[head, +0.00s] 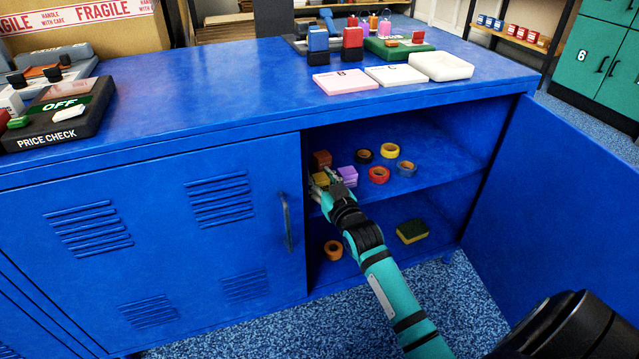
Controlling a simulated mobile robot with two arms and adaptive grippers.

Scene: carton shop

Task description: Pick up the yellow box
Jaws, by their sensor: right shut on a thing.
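The small yellow box (319,179) sits on the upper shelf of the blue cabinet, near the left side of the opening. My right gripper (327,182) reaches in from the front and is shut on the yellow box, its fingers partly covering it. An orange-brown box (322,158) stands just behind the yellow box, and a purple box (348,174) is close to its right. Whether the yellow box touches the shelf is too small to tell. My left gripper is not in view.
Several tape rolls, including a red one (379,175), lie right of the boxes. The lower shelf holds an orange roll (333,250) and a sponge (412,231). The left cabinet door (150,240) is shut; the right door (560,190) stands open.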

